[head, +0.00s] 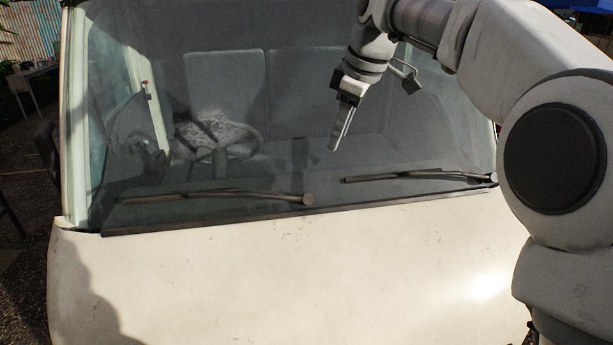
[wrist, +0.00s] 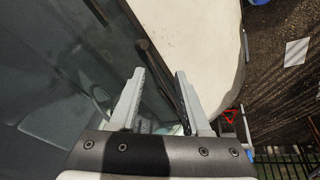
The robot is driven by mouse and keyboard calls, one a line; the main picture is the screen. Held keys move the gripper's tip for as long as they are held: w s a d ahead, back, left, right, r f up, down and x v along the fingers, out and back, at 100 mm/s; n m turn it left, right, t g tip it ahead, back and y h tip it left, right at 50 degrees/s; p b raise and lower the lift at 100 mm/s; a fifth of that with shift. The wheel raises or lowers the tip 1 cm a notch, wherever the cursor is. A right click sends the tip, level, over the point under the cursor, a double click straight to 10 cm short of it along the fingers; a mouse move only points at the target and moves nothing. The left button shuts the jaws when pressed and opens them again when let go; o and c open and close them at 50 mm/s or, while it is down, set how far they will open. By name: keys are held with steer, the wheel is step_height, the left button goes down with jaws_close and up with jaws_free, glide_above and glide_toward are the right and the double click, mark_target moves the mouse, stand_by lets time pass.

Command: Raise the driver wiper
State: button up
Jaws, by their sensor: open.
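The driver wiper (head: 215,196) is the left one, in front of the steering wheel (head: 222,135). In the head view it lies low along the windshield (head: 300,100), from its round pivot (head: 308,199) toward the left. My gripper (head: 333,148) is above and to the right of that pivot, pointing down, and appears apart from the wiper. In the wrist view my gripper (wrist: 160,75) has its two pale fingers spread with nothing held. A dark bar (wrist: 150,58) runs between and beyond them; I cannot tell whether it is wiper or windshield trim.
A second wiper (head: 415,176) lies along the windshield at the right. The truck's cream front panel (head: 290,265) is bare below the glass. The wrist view also shows gravel ground (wrist: 275,70) beside the truck and a fence (wrist: 285,165).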

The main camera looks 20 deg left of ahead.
steer(key=w+a+f+n+g+y, duration=0.1)
steer(key=w+a+f+n, duration=0.2)
steer(key=a, duration=0.4)
steer(key=n+g+p, duration=0.1)
steer(key=n, duration=0.3)
glide_toward(263, 194)
steer(key=shift+y, duration=0.4)
steer(key=x, duration=0.3)
steer(key=b+x, duration=0.1)
steer(key=x, duration=0.6)
steer(key=shift+d+f+b, duration=0.1)
steer(key=shift+f+b, duration=0.2)
steer(key=shift+f, duration=0.15)
jaws_close()
